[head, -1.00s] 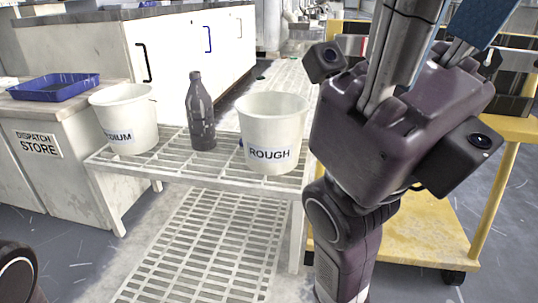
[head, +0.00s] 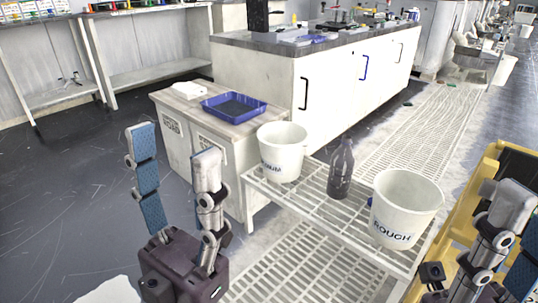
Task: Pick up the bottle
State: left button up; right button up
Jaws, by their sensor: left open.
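The dark bottle (head: 341,168) stands upright on a white slatted rack (head: 318,208), between a white bucket (head: 282,152) on its left and a white bucket marked ROUGH (head: 405,208) on its right. My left gripper (head: 174,145) is at the lower left, fingers pointing up, open and empty. It is well to the left of the bottle and apart from it. My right gripper (head: 512,228) is partly cut off at the right edge, beyond the ROUGH bucket. Whether its fingers are apart is unclear.
A blue tray (head: 234,106) and a white item (head: 190,90) lie on the cabinet (head: 176,104) left of the rack. A long counter (head: 330,85) stands behind. A yellow cart (head: 488,165) is at the right. Dark floor at the left is mostly clear.

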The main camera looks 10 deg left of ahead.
aim_at(342, 160)
jog(key=i+j+z, duration=0.15)
jog(key=j, duration=0.2)
jog(key=i+j+z, duration=0.1)
jog(key=j, duration=0.25)
jog(key=i+j+z, duration=0.15)
jog(key=j, duration=0.2)
jog(key=i+j+z, duration=0.1)
jog(key=j, duration=0.3)
jog(key=i+j+z, duration=0.15)
jog(key=j, duration=0.25)
jog(key=k, duration=0.05)
